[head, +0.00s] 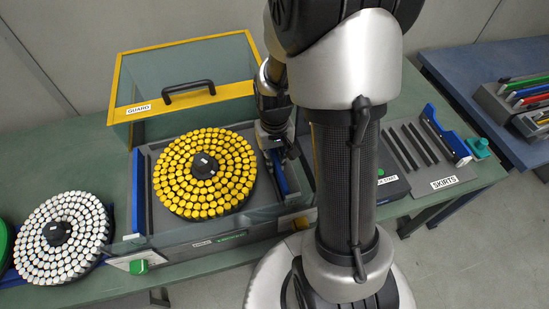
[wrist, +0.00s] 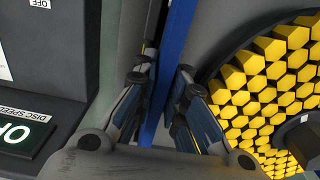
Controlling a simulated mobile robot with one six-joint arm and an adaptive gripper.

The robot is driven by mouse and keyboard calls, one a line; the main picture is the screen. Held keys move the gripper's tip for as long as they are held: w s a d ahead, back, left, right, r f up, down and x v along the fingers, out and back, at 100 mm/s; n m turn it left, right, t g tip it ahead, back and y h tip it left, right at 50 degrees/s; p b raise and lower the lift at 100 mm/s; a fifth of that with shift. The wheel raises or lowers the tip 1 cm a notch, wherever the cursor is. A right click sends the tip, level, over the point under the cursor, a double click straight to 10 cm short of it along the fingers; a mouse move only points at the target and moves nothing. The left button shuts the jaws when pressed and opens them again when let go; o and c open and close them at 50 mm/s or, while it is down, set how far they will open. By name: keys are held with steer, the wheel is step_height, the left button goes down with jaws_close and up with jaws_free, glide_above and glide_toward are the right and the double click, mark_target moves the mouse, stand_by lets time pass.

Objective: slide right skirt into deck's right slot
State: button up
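The right skirt (wrist: 178,45) is a long blue strip. In the wrist view it runs between the two fingertips of my gripper (wrist: 164,78), which sit close on both sides of it. My gripper (head: 276,143) appears shut on the skirt. In the head view the skirt (head: 281,176) is along the right side of the deck (head: 215,240), beside the yellow-topped disc. The right slot is hidden under the skirt and gripper, so I cannot tell how deep the skirt sits. Another blue skirt (head: 135,205) stands along the deck's left side.
The yellow-framed guard (head: 190,62) stands raised behind the disc (head: 205,172). A disc of white pieces (head: 62,237) lies at left. The SKIRTS rack (head: 425,160) at right holds a blue piece (head: 445,130). A dark control box (wrist: 45,80) is close to my gripper.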

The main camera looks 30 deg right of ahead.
steer(key=o, duration=0.4)
step_height(320, 180, up, 12)
steer(key=shift+r, duration=0.1)
stand_by(0.6)
